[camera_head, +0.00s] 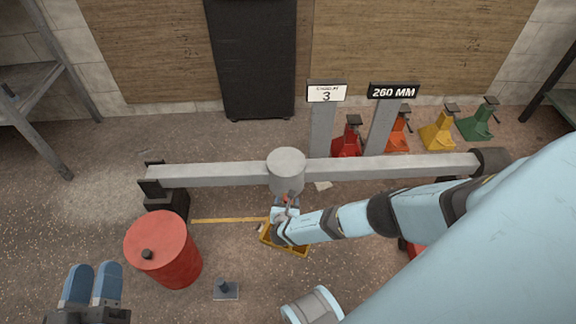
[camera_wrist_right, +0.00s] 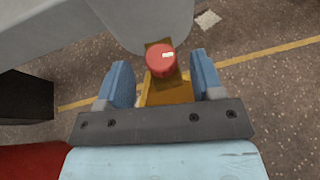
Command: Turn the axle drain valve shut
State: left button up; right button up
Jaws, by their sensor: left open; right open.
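The drain valve is a round red knob (camera_wrist_right: 160,60) with a small white mark, in the right wrist view. It sits on a brownish plate below the grey axle housing (camera_head: 286,172), at the middle of the grey axle beam (camera_head: 220,176). My right gripper (camera_head: 284,208) is just under the housing; in its wrist view the open fingers (camera_wrist_right: 161,76) stand on either side of the knob, with gaps showing. I cannot tell how deep the knob is between them. My left gripper (camera_head: 93,272) is open and empty at the lower left, away from the axle.
A yellow tray (camera_head: 268,237) lies on the floor under the housing. A red drum (camera_head: 175,258) stands to the left, near a small grey block (camera_head: 226,290). Signposts reading "3" (camera_head: 326,94) and "260 MM" (camera_head: 394,91) and several coloured jacks (camera_head: 437,130) stand behind the beam.

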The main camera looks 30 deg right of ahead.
pick_arm(q)
jog(key=shift+w+d+f+g+b, duration=0.1)
jog(key=shift+f+g+b, duration=0.45)
jog(key=shift+f, duration=0.85)
pick_arm(e)
jog(key=shift+x, duration=1.65)
jog(key=c, duration=0.9)
